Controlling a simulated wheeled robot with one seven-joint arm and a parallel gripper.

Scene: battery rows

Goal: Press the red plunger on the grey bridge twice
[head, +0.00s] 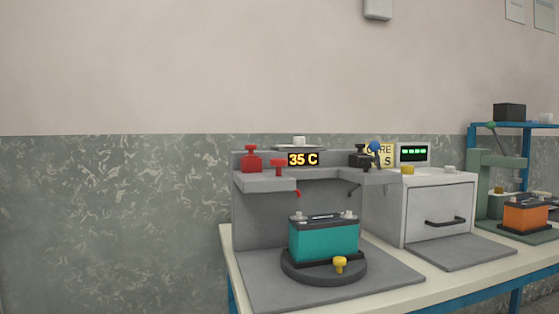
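The grey bridge (320,174) spans the back of a test stand on the bench. Two red parts show on its left end. One is a red block with a knob on top (251,161). The other is a smaller red plunger-shaped piece with a flat cap (278,165), at the front edge just right of the block. Its cap stands above the bridge top. A small red tip (297,193) shows under the bridge. A teal battery (324,241) sits below on a dark round turntable (302,276). My gripper is not in view.
A display reading 35 C (303,159) and a black terminal piece (360,157) are on the bridge. A yellow knob (340,263) stands at the turntable's front. A white cabinet (433,212) and an orange battery (525,216) are right. The space left of the bench is clear.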

